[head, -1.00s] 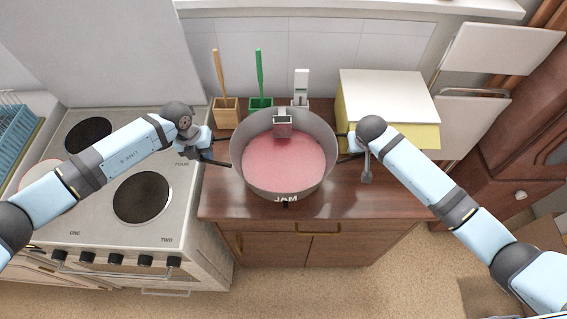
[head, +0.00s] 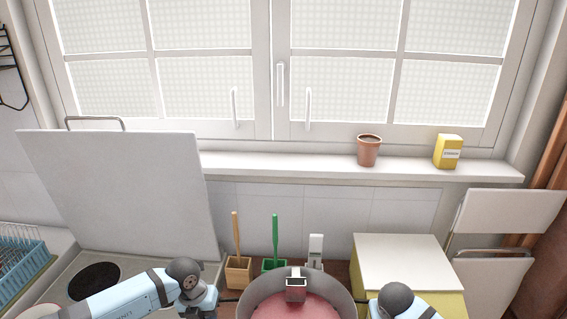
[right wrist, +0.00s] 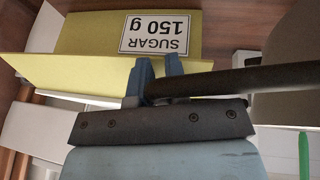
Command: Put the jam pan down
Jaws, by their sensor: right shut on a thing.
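The jam pan (head: 247,291) is a round grey pan with pink jam (head: 290,310) in it, at the bottom edge of the head view, its front cut off. It is over the wooden dresser top; whether it touches cannot be told. My right gripper (right wrist: 160,78) is shut on the pan's dark bar handle (right wrist: 245,77) in the right wrist view. The pan's grey wall (right wrist: 296,95) shows to the right there. My left gripper (head: 210,300) is at the pan's left handle (head: 230,299) in the head view; its fingers are not clear.
A yellow box with a white top (head: 400,262) stands right of the pan; a yellow surface labelled sugar (right wrist: 110,48) is close to my right gripper. The stove (head: 62,290) is left.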

